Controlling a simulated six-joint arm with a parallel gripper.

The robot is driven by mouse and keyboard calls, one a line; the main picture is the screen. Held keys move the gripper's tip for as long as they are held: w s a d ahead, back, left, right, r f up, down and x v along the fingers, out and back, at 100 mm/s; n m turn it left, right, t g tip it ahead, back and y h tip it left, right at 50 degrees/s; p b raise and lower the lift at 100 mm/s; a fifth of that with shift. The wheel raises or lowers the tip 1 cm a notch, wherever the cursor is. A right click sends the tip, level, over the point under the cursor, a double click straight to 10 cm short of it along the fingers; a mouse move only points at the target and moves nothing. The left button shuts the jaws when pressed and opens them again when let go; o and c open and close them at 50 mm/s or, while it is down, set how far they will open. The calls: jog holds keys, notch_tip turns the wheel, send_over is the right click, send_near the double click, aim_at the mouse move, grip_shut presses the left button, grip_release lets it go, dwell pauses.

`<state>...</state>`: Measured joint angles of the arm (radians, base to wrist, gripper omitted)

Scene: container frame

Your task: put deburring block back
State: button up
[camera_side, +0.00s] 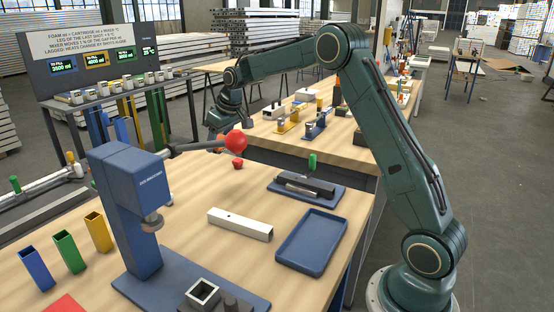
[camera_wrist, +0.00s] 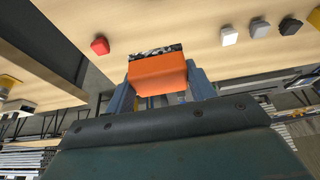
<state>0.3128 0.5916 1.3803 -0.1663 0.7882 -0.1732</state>
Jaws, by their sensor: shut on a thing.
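My gripper (camera_wrist: 160,70) is shut on an orange block with a dark, speckled face, which I take to be the deburring block (camera_wrist: 158,77). Blue fingers sit on both sides of it in the wrist view. In the side view my gripper (camera_side: 222,120) is at the far end of the front bench, behind the press lever's red ball (camera_side: 236,141). The block's resting place cannot be told from these frames.
A blue press (camera_side: 125,205) stands at the front left. A white square tube (camera_side: 240,223), an empty blue tray (camera_side: 312,243) and a green-handled fixture (camera_side: 305,188) are on the bench. A small red piece (camera_side: 238,163) lies near the lever. The rear bench carries several clamps.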

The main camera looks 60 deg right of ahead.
send_over(220, 186)
jog(key=s, duration=0.2)
jog(key=f, duration=0.9)
jog(key=shift+w, duration=0.2)
jog(key=shift+f, duration=0.1)
jog(key=shift+f, duration=2)
jog(key=shift+f, duration=0.1)
jog(key=o, duration=1)
jog(key=shift+c, duration=0.2)
jog(key=v, duration=1.2)
